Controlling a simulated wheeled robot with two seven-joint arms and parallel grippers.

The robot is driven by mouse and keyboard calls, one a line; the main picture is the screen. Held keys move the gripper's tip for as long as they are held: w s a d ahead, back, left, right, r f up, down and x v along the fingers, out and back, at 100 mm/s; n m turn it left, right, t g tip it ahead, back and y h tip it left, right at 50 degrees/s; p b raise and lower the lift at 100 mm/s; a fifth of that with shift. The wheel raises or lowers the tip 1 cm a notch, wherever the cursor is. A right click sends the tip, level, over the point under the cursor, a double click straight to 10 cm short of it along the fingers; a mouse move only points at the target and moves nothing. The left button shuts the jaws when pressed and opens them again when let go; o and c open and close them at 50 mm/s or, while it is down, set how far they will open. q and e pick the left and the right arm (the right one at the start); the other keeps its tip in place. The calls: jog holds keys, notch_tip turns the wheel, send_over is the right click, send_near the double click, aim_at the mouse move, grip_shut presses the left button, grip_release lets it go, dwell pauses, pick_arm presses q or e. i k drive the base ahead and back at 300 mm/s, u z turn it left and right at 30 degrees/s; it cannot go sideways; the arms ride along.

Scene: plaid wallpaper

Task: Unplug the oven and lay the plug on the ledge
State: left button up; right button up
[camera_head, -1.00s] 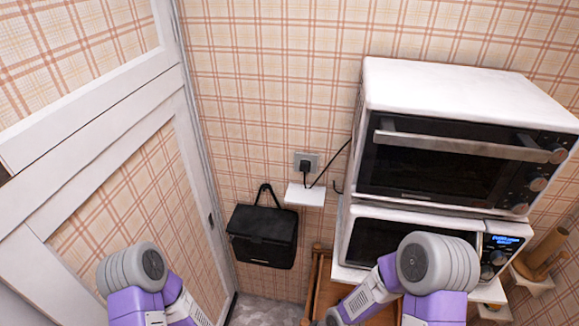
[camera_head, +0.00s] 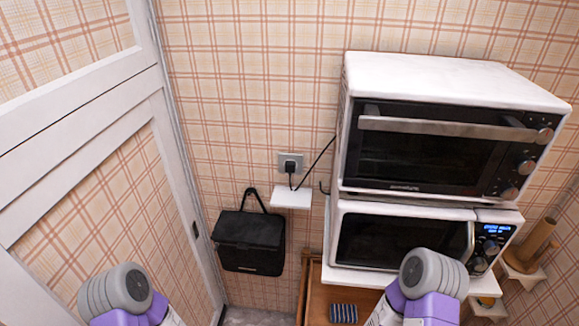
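The oven (camera_head: 450,85) is white with a dark glass door and stands on top of a microwave. Its black plug (camera_head: 290,168) sits in the grey wall socket (camera_head: 297,158). A black cord (camera_head: 318,164) runs from the plug up to the oven's left side. The small white ledge (camera_head: 290,198) juts from the wall just below the socket and is bare. My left arm shows at the bottom left and my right arm at the bottom right, in front of the microwave. Both grippers are out of the picture.
The microwave (camera_head: 395,240) with a lit blue display stands under the oven. A black bag (camera_head: 249,240) hangs on the wall left of the ledge. A wooden drawer or cart (camera_head: 315,295) holds a striped item (camera_head: 343,312). A white door (camera_head: 100,110) fills the left side.

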aim_at(291, 165)
jog(key=u, duration=1.2)
jog(key=k, duration=0.6)
jog(key=z, duration=0.8)
